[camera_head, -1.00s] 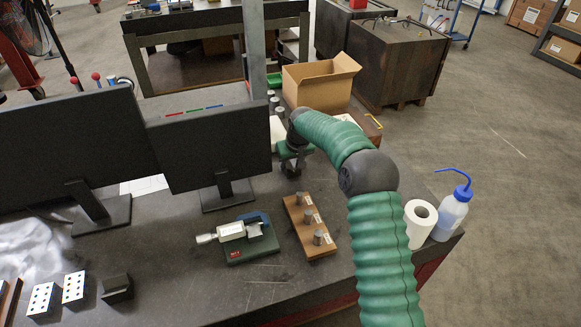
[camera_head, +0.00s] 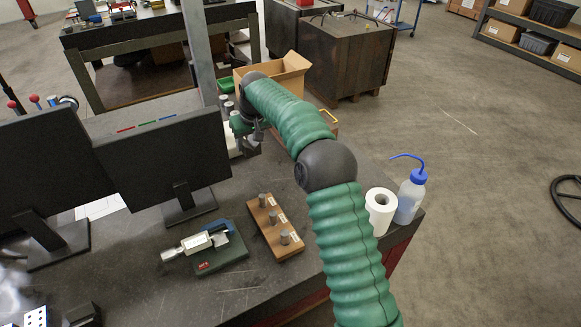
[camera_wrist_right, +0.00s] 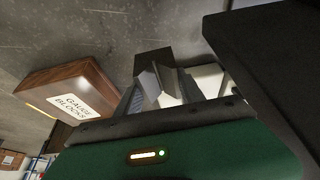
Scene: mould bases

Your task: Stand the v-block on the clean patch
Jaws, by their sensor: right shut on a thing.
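My right gripper (camera_head: 252,142) is beyond the right monitor's edge, over the back part of the bench. In the wrist view its jaws (camera_wrist_right: 172,98) are shut on a small grey block with a V-shaped notch, the v-block (camera_wrist_right: 152,72). In the head view the held block is small and partly hidden by my wrist. I cannot tell from these views whether it clears the bench. I cannot clearly make out the clean patch. My left gripper is not in view.
Monitors (camera_head: 165,160) stand left of my arm. A micrometer on a green base (camera_head: 218,250) and a wooden stand with pegs (camera_head: 274,226) are in front. A paper roll (camera_head: 380,208) and wash bottle (camera_head: 410,196) stand right. A wooden gauge-block box (camera_wrist_right: 70,92) is near the gripper.

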